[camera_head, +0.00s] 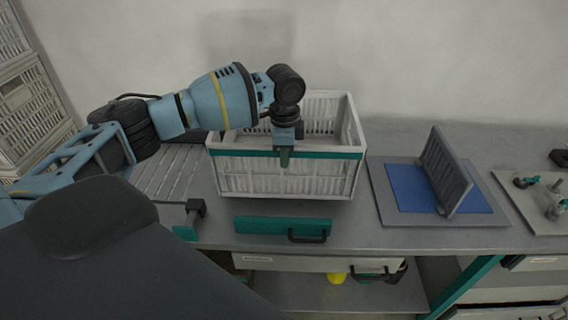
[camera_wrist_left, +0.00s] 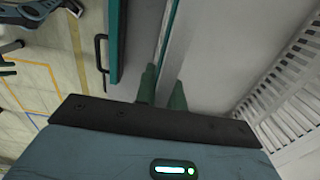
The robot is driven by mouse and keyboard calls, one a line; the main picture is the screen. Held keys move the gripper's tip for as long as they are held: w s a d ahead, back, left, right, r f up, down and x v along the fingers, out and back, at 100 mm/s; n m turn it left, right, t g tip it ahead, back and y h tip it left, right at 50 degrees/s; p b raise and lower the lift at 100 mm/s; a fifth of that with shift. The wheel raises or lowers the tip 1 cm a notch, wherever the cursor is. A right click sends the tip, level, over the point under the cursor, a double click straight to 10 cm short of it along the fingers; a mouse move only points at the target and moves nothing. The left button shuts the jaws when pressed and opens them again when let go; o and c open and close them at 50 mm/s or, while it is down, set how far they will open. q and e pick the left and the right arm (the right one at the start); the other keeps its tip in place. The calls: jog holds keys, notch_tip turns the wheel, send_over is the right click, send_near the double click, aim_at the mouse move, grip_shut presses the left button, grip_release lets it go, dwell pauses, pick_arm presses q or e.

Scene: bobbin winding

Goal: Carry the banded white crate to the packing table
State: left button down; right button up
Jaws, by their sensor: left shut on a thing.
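The white crate (camera_head: 340,180) has slatted walls and a teal band along the upper part of its near side. It stands upright on the grey bench; what I see of its inside looks empty. My left gripper (camera_head: 284,157) reaches over the crate from the left and points down at the middle of its near rim. It is shut on that rim. In the left wrist view the gripper's two green fingers (camera_wrist_left: 162,92) straddle the rim, and the slatted far wall of the crate (camera_wrist_left: 287,85) shows at right. My right gripper is not in view.
Right of the crate, a grey board with a blue mat (camera_head: 408,188) carries an upright dark ribbed plate (camera_head: 444,172). A tray with small fittings (camera_head: 540,200) lies farther right. A teal panel with a black handle (camera_head: 270,226) is at the bench front. Crates (camera_head: 28,95) stack far left.

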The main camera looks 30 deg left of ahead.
pick_arm(q)
jog(key=shift+f, duration=1.35)
jog(key=c, duration=1.9)
grip_release()
jog(key=shift+f, duration=0.25)
jog(key=shift+c, duration=0.2)
jog(key=o, duration=0.5)
jog(key=shift+c, duration=0.2)
jog(key=shift+r, duration=0.15)
notch_tip(320, 180, up, 12)
jog(key=shift+f, duration=0.1)
jog(key=shift+s, duration=0.1)
